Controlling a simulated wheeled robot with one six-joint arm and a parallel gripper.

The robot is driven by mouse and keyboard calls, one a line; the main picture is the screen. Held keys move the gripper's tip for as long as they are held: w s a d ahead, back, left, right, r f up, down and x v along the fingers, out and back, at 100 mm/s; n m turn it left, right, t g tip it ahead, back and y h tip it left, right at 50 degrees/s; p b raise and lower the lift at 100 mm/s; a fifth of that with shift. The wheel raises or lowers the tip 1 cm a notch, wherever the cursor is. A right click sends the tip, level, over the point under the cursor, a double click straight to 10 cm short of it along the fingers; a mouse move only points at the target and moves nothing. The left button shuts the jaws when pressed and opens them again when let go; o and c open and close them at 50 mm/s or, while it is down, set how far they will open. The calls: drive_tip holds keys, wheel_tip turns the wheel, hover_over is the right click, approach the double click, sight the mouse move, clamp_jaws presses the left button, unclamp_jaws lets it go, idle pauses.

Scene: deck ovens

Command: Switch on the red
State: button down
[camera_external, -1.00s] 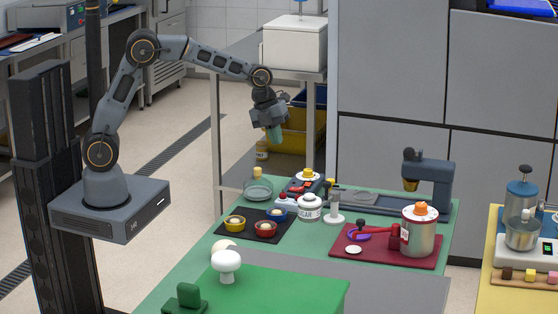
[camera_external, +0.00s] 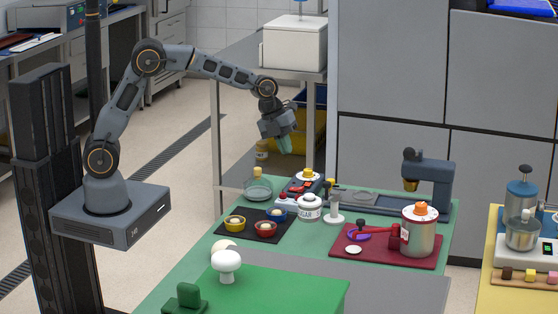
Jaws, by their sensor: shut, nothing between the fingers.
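My gripper (camera_external: 286,149) is shut and empty, pointing down in the air above the back of the green table. Below it stands a small dark and red device (camera_external: 300,187) with a round white and yellow top piece (camera_external: 308,174). Just in front of it is a small pale box with a red part on top (camera_external: 284,197). Both are too small to tell which red part is a switch or its state. A white jar (camera_external: 310,208) partly hides this group. My gripper is apart from all of them.
A glass dish (camera_external: 258,189) is left of the devices. A black mat (camera_external: 228,232) with small bowls lies in front. A white stand (camera_external: 334,208), a coffee machine (camera_external: 430,180) and a maroon tray (camera_external: 385,260) with a can (camera_external: 420,240) are to the right.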

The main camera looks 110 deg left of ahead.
sight(295, 188)
drive_tip(key=p+x, duration=0.1)
drive_tip(key=x, duration=0.9)
drive_tip(key=shift+w+f, duration=0.1)
drive_tip(key=shift+f, duration=0.3)
drive_tip(key=shift+w+p, duration=0.1)
drive_tip(key=shift+p, duration=0.45)
drive_tip(key=shift+f+g, duration=0.2)
drive_tip(key=shift+g, duration=0.2)
drive_tip(key=shift+s+b, duration=0.5)
drive_tip(key=shift+s, duration=0.3)
drive_tip(key=shift+r, duration=0.15)
drive_tip(key=v, duration=1.4)
drive_tip(key=shift+s, duration=0.4)
